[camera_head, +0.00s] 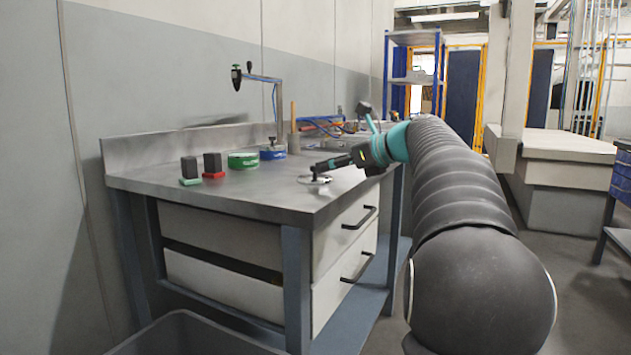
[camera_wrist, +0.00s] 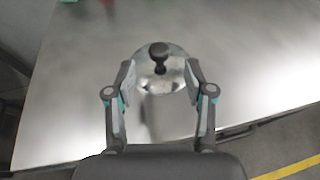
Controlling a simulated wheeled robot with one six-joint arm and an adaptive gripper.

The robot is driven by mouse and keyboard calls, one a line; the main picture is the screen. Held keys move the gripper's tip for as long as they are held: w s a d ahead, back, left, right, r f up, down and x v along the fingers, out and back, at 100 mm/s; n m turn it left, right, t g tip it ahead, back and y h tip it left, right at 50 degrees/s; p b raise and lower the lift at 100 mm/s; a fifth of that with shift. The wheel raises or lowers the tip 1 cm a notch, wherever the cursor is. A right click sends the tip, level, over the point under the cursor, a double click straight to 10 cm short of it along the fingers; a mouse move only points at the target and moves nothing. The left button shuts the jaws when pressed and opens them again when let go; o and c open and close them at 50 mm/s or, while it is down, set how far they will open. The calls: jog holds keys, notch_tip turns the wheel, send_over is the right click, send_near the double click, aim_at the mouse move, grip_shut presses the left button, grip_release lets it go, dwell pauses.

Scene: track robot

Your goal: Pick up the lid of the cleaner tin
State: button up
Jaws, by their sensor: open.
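The lid (camera_head: 314,180), a round shiny metal disc with a black knob, lies flat on the workbench near its front right edge. In the wrist view the lid (camera_wrist: 174,85) is below and ahead of my gripper (camera_wrist: 159,70), and its knob stands between the fingertips, slightly beyond them. My gripper (camera_head: 322,167) is open and empty, reaching in from the right just over the lid. A green round tin (camera_head: 243,160) and a blue round tin (camera_head: 272,154) stand farther back; I cannot tell which is the cleaner tin.
Dark blocks on a green base (camera_head: 190,181) and a red base (camera_head: 213,174) stand on the left of the workbench (camera_head: 250,199). A stand (camera_head: 262,79) and tools are at the back.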

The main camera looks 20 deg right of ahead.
aim_at(315, 173)
jog(key=shift+r+b+x, duration=0.15)
jog(key=shift+b+x, duration=0.1)
jog(key=shift+x, duration=1.1)
jog(key=shift+r+b+x, duration=0.2)
jog(key=shift+b+x, duration=0.05)
jog(key=shift+x, duration=1.15)
jog(key=shift+w, duration=0.1)
grip_shut()
